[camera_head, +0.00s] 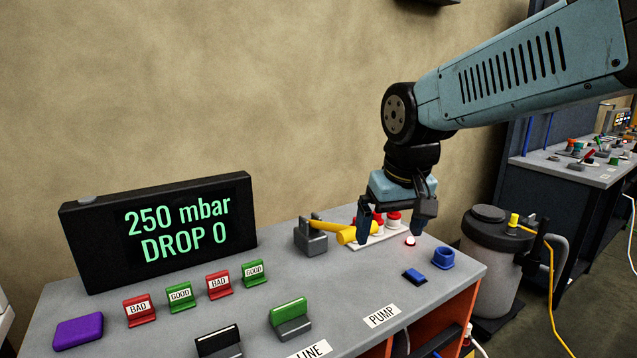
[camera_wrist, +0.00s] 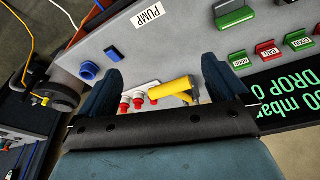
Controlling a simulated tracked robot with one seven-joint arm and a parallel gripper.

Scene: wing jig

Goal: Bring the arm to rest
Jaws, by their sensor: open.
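My arm reaches in from the upper right in the head view. My gripper (camera_head: 393,225) points down over the back right part of the grey bench (camera_head: 262,315). Its two dark blue fingers are apart, with one on each side of a white strip bearing red buttons (camera_head: 393,219). In the wrist view my gripper (camera_wrist: 160,82) shows open with nothing between the fingertips. The red buttons (camera_wrist: 138,98) and a yellow handle (camera_wrist: 170,87) show beyond the palm. I cannot tell how high the fingertips are above the bench.
A black display (camera_head: 160,230) reads "250 mbar DROP 0". Red and green BAD and GOOD tags (camera_head: 180,296) stand before it. A blue ring (camera_head: 443,258) and blue block (camera_head: 414,276) lie near the PUMP label (camera_head: 381,315). A canister (camera_head: 490,260) stands right of the bench.

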